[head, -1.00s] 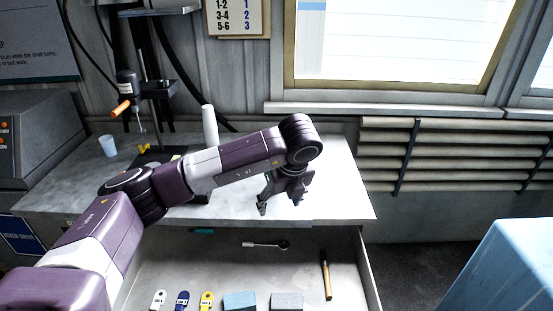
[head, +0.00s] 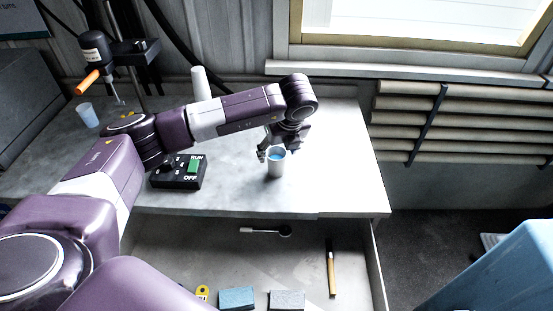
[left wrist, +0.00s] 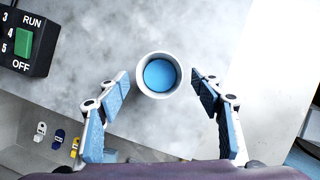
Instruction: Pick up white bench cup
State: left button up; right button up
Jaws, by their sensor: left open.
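The white bench cup (head: 277,170) stands upright on the grey bench top near its front right part, with a blue inside or contents. In the left wrist view the cup (left wrist: 159,76) is seen from above, between and slightly beyond the fingertips. My left gripper (head: 277,147) is open right at the cup, partly overlapping it in the head view. In the left wrist view its two fingers (left wrist: 160,88) lie one on each side of the cup with a gap on both sides. My right gripper is not in view.
A control box (head: 180,172) with a green RUN/OFF switch sits left of the cup. A stirrer stand (head: 97,55) and a pale blue cup (head: 87,115) are farther left. An open drawer (head: 175,245) with several small items lies below the front edge.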

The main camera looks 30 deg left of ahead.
aim_at(276, 155)
pick_arm(q)
jog(key=shift+x, duration=1.2)
jog(key=shift+w+a+f, duration=0.15)
jog(key=shift+a+f, duration=0.05)
jog(key=shift+f, duration=0.1)
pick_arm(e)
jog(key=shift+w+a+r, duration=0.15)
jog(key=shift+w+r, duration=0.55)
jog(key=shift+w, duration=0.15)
pick_arm(q)
jog(key=shift+c, duration=0.6)
jog(key=c, duration=1.2)
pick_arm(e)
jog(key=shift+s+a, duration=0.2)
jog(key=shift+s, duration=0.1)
pick_arm(q)
jog(key=shift+r, duration=0.1)
